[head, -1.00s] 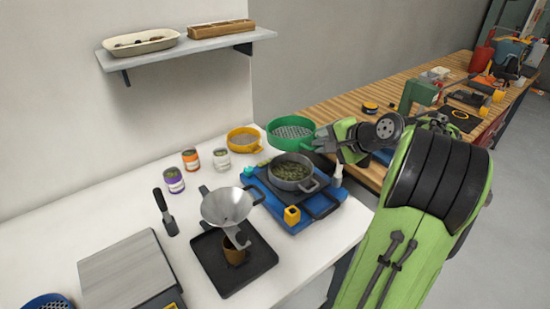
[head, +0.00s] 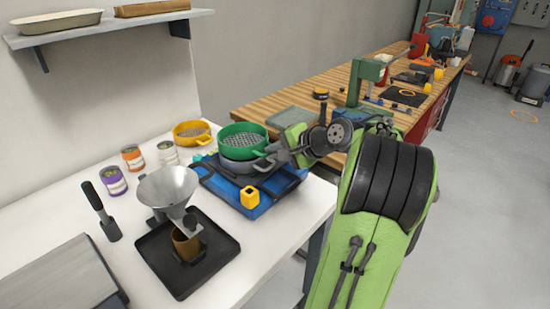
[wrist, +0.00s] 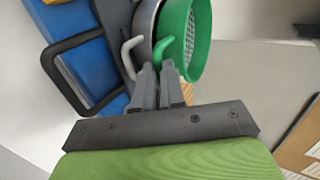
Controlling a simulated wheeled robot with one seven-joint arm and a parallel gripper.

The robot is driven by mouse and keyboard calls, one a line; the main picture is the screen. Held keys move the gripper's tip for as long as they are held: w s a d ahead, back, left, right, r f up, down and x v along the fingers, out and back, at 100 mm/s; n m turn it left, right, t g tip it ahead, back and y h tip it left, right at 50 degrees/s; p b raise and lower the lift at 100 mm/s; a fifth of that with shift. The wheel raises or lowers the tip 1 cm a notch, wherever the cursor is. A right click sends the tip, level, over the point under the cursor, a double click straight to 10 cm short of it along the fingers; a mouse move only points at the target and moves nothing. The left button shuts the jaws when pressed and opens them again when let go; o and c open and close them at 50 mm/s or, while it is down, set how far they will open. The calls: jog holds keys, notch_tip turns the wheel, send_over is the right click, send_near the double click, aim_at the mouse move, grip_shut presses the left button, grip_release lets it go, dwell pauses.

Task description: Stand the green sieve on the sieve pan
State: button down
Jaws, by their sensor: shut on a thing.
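The green sieve (head: 240,149) is level over the grey sieve pan (head: 238,166) and covers its opening. The two rims are very close; I cannot tell whether the sieve bears on the pan. My gripper (head: 276,152) comes in from the right, shut on the sieve's green handle. In the wrist view, the fingertips (wrist: 160,72) are at that handle, beside the pan's grey handle. The green sieve (wrist: 200,50) and the grey pan (wrist: 147,20) lie side by side there with rims nearly together. The herbs inside the pan are hidden now.
A yellow sieve (head: 192,133) stands behind. Several jars (head: 133,158), a metal funnel (head: 168,188) and a black tray (head: 187,270) are to the left. A wooden bench (head: 270,97) is behind.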

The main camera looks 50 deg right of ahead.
jog(key=shift+r, duration=0.2)
jog(key=shift+f, duration=0.55)
jog(key=c, duration=1.2)
grip_release()
jog(key=shift+r, duration=0.15)
jog(key=p+v, duration=0.2)
jog(key=v, duration=0.4)
jog(key=p+v, duration=0.2)
jog(key=v, duration=0.4)
jog(key=shift+r+p, duration=0.3)
jog(key=shift+r, duration=0.15)
